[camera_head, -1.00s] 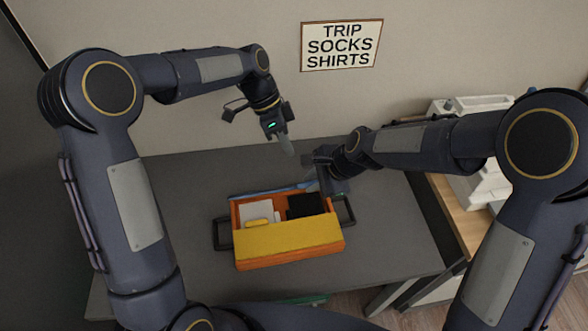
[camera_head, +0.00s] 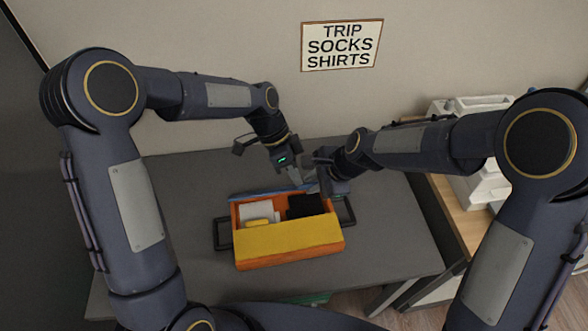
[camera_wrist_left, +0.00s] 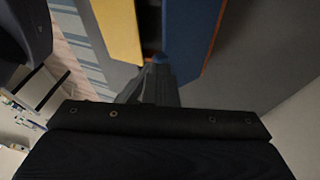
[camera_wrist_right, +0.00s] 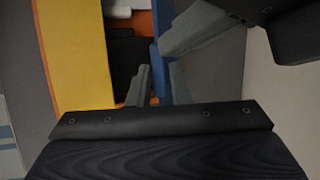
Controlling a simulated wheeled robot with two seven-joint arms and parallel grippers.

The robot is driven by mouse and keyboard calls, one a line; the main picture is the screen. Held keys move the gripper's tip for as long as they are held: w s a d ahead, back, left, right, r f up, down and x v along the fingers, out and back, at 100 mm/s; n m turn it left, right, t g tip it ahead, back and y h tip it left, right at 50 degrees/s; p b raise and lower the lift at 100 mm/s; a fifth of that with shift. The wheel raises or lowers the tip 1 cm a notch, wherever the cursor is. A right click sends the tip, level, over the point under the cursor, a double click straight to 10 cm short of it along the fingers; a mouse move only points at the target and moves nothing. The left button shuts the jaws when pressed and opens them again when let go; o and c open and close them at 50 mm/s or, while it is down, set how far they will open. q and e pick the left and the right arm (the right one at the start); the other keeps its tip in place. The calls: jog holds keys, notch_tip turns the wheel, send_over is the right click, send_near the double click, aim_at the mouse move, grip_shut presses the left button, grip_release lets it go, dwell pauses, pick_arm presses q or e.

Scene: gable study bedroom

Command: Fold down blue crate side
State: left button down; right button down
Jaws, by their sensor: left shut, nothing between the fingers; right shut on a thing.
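The orange crate (camera_head: 290,263) stands on the grey table, with its yellow side (camera_head: 290,238) at the front. The blue crate side (camera_head: 262,194) shows as a narrow strip along its back edge, and in the left wrist view (camera_wrist_left: 190,38). My right gripper (camera_wrist_right: 157,88) is at the right part of the blue side, with its fingers shut on its edge as far as I can see. My left gripper (camera_head: 302,182) is shut and empty, close beside the right one at the blue side. Whether it touches the panel is unclear. The fingertips partly hide each other.
Inside the crate lie a white item (camera_head: 257,210), a yellow item (camera_head: 260,223) and a black item (camera_head: 305,205). Dark handles (camera_head: 222,235) stick out at both ends. A sign (camera_head: 341,46) hangs on the wall behind. The table is clear left and right.

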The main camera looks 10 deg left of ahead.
pick_arm(q)
jog(key=shift+s+f, duration=0.25)
jog(key=shift+s, duration=0.05)
pick_arm(e)
jog(key=shift+w+a, duration=0.1)
jog(key=c, duration=1.4)
grip_release()
jog(key=shift+w+a+r, duration=0.1)
jog(key=shift+w, duration=0.05)
pick_arm(q)
jog(key=shift+w, duration=0.1)
pick_arm(e)
jog(key=shift+r, duration=0.1)
